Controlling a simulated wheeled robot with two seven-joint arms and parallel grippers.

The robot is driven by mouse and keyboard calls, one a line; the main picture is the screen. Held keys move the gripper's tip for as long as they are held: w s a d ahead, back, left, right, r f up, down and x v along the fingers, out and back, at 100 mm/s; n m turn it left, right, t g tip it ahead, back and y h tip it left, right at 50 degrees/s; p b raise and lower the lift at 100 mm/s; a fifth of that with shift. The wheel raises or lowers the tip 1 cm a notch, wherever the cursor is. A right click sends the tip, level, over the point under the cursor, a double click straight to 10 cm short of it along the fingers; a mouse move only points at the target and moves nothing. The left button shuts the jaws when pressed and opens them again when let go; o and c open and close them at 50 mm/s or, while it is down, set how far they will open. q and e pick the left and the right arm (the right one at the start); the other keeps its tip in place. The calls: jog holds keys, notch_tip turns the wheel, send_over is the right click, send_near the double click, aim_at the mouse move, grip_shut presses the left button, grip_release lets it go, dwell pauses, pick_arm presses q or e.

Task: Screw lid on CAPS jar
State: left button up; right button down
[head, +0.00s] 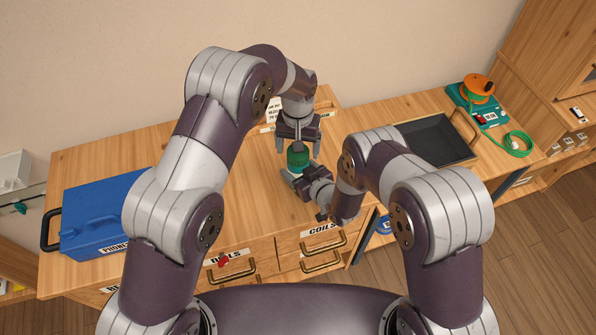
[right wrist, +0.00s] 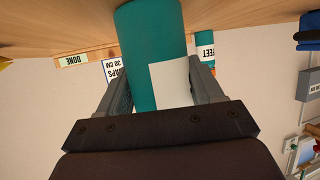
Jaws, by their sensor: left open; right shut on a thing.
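The jar (right wrist: 150,35) is a teal cylinder with a blank-looking white patch, close up in the right wrist view. In the head view its green top (head: 298,156) shows on the table between my two grippers. I cannot tell there whether that top is the lid or the jar body. My right gripper (head: 294,174) is shut on the jar from the front right, with a finger on each side of it in the right wrist view (right wrist: 155,75). My left gripper (head: 298,148) is open and points down just above the green top, its fingers on either side.
A blue case (head: 105,215) lies on the left of the wooden table (head: 150,155). A dark tray (head: 435,140) and an orange reel (head: 479,88) with green cable are at the right. A small FEET container (right wrist: 204,45) and a CAPS sign (right wrist: 112,70) show in the right wrist view.

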pick_arm(q)
jog(key=shift+r, duration=1.55)
notch_tip(320, 180, up, 4)
jog(key=n, duration=0.5)
jog(key=shift+f+n, duration=0.25)
jog(key=shift+n, duration=0.15)
jog(key=shift+c, duration=0.3)
notch_tip(320, 180, down, 8)
jog(key=shift+f, duration=0.1)
